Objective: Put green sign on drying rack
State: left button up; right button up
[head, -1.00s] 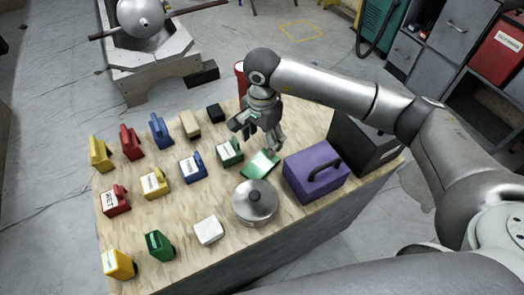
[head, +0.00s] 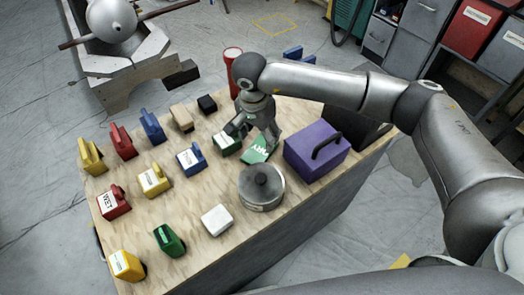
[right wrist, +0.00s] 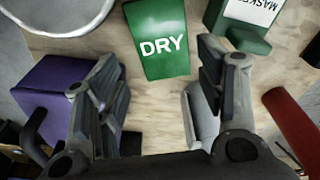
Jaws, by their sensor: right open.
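The green sign (head: 257,152), lettered DRY, lies on the wooden table between the purple box and a green block. It also shows in the right wrist view (right wrist: 160,62), top centre. My right gripper (head: 254,135) is open and empty, just above and beside the sign in the head view. In the right wrist view its two fingers (right wrist: 160,80) stand wide apart, with the sign beyond and between them, not gripped. My left gripper is not in view. I cannot make out a drying rack for certain.
A purple box (head: 305,160) with a black handle stands right of the sign, and a lidded metal pot (head: 262,196) stands in front. Several coloured labelled blocks stand in rows to the left. A red cylinder (head: 231,62) stands behind the gripper. Bare wood shows between the blocks.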

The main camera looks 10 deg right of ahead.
aim_at(260, 150)
jog(key=shift+f, duration=0.7)
jog(key=shift+a+f, duration=0.1)
jog(key=shift+f, duration=0.25)
jog(key=f, duration=0.3)
jog(key=f+p, duration=0.1)
jog(key=shift+w+f, duration=0.15)
jog(key=shift+w, duration=0.1)
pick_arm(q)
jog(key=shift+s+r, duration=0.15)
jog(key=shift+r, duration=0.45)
pick_arm(e)
jog(key=shift+c, duration=0.3)
jog(key=c, duration=0.5)
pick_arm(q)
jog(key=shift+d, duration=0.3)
pick_arm(e)
jog(key=shift+c, duration=0.5)
